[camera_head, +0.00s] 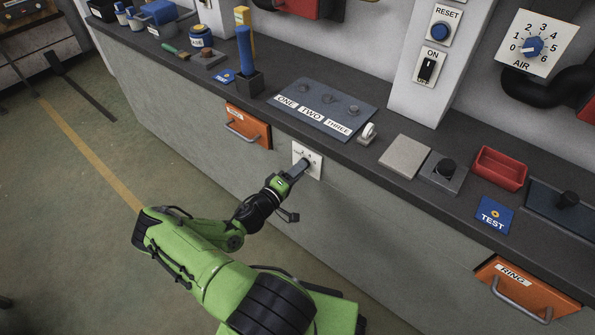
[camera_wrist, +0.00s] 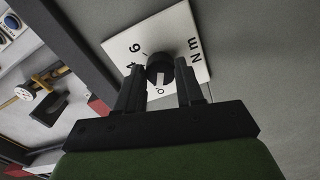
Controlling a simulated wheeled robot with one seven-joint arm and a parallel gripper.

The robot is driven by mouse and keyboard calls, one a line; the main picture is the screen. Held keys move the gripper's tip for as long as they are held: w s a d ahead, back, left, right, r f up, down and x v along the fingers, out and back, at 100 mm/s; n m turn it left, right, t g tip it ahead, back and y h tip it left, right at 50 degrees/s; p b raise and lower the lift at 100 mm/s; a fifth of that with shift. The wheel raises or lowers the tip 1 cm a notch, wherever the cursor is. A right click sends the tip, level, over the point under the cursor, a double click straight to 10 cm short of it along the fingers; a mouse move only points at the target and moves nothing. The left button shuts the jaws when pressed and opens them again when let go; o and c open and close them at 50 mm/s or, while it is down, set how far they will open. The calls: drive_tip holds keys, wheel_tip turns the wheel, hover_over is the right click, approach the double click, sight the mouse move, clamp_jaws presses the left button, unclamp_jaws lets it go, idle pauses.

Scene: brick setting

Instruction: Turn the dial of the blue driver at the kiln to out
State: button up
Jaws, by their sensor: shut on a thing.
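A white dial plate (camera_head: 314,160) is set in the grey front of the bench. In the wrist view the plate (camera_wrist: 187,27) carries "N m", a "6" and other marks, partly hidden by my gripper. Its black round knob (camera_wrist: 160,69) sits between my fingers. My gripper (camera_head: 301,167), also in the wrist view (camera_wrist: 160,84), is shut on this knob with a finger on each side. A blue upright handle (camera_head: 244,49) stands in a black block (camera_head: 248,82) on the bench above. I cannot tell whether it is the blue driver. No "out" mark or kiln label is readable.
Orange drawers with handles (camera_head: 247,127) (camera_head: 528,290) lie on both sides of the plate. A panel marked ONE, TWO, THREE (camera_head: 323,102), a red tray (camera_head: 500,168) and a blue TEST card (camera_head: 493,215) are on the bench.

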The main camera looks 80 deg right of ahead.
drive_tip(key=shift+f, duration=0.1)
drive_tip(key=o, duration=1)
drive_tip(key=shift+o, duration=0.2)
drive_tip(key=p+v, duration=0.2)
drive_tip(key=v, duration=1.4)
drive_tip(key=shift+d, duration=0.1)
